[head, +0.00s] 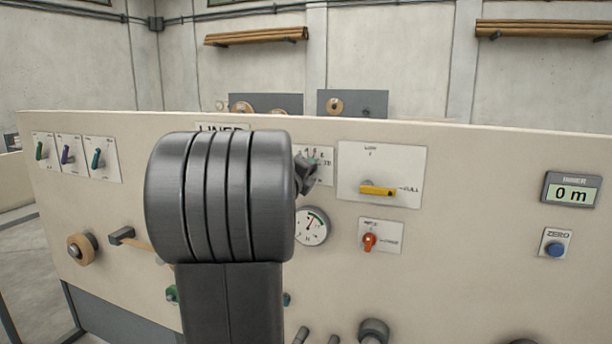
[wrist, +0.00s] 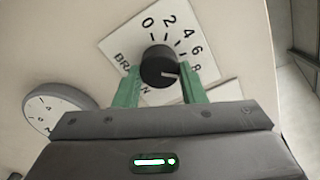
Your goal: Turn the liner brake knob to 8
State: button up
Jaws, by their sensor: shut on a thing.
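In the head view my dark arm hides most of this spot; only part of the dial plate (head: 325,171) shows.
A round gauge (head: 312,226) sits just below the dial plate. To the right are a yellow lever (head: 378,190), a red knob (head: 370,242), a 0 m display (head: 571,190) and a blue ZERO button (head: 555,249). Several small switches (head: 70,155) are at the left.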

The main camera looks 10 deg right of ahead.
jog(key=shift+m, duration=0.4)
jog(key=o, duration=1)
jog(key=b+v, duration=0.1)
jog(key=v, duration=1.3)
jog(key=shift+w, duration=0.1)
jog(key=x, duration=1.3)
jog(key=shift+w+d+p, duration=0.3)
jog(key=shift+p, duration=0.1)
